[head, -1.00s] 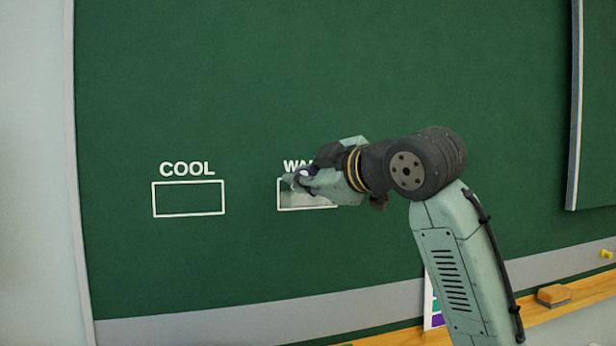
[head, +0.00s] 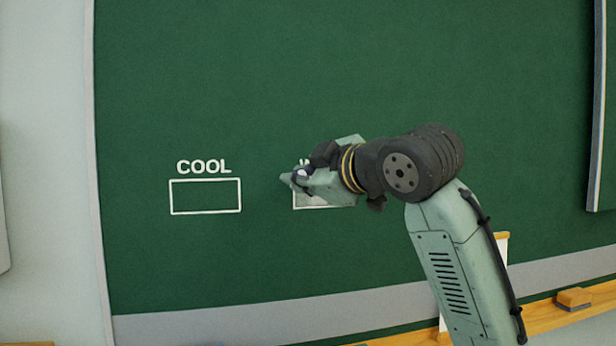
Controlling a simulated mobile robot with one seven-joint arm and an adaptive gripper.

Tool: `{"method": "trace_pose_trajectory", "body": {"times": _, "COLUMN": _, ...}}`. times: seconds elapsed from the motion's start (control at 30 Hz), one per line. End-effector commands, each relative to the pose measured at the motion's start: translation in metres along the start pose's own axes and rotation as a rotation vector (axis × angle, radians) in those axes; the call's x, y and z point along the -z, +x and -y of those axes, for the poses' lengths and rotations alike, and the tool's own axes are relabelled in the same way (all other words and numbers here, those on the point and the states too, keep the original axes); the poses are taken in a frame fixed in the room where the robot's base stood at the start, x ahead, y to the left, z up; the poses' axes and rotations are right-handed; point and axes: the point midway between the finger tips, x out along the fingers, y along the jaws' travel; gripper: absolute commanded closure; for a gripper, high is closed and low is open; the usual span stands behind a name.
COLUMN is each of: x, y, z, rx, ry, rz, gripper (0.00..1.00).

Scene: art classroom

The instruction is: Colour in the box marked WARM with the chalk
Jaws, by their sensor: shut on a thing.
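The box marked WARM (head: 314,202) is a white outline on the green chalkboard, mostly behind my gripper. Its lower left part shows grey-white chalk shading inside; the rest is hidden. Only the start of its label shows above. My gripper (head: 295,178) is in front of the box's upper left, with its fingertips by the left edge. It is shut on the chalk (head: 303,172), of which only a small pale bit shows. I cannot tell whether the chalk touches the board.
The box marked COOL (head: 205,197), to the left, is an empty outline. A wooden ledge (head: 540,318) runs along the bottom right with a brown eraser (head: 574,299) on it. A raised board panel (head: 606,120) stands at the right. The board above is clear.

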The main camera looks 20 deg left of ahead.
Motion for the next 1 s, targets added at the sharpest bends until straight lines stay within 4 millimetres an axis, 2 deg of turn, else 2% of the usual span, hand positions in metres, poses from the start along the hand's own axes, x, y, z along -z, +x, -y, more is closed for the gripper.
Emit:
{"method": "trace_pose_trajectory", "body": {"times": 0.27, "x": 0.000, "y": -0.003, "z": 0.000, "rx": -0.002, "ry": 0.000, "rz": 0.000, "gripper": 1.00}}
{"method": "trace_pose_trajectory", "body": {"times": 0.8, "x": 0.007, "y": -0.052, "z": 0.017, "rx": -0.003, "ry": -0.001, "rz": 0.000, "gripper": 1.00}}
{"method": "trace_pose_trajectory", "body": {"times": 1.0, "x": 0.009, "y": -0.065, "z": 0.021, "rx": -0.003, "ry": 0.000, "rz": 0.001, "gripper": 1.00}}
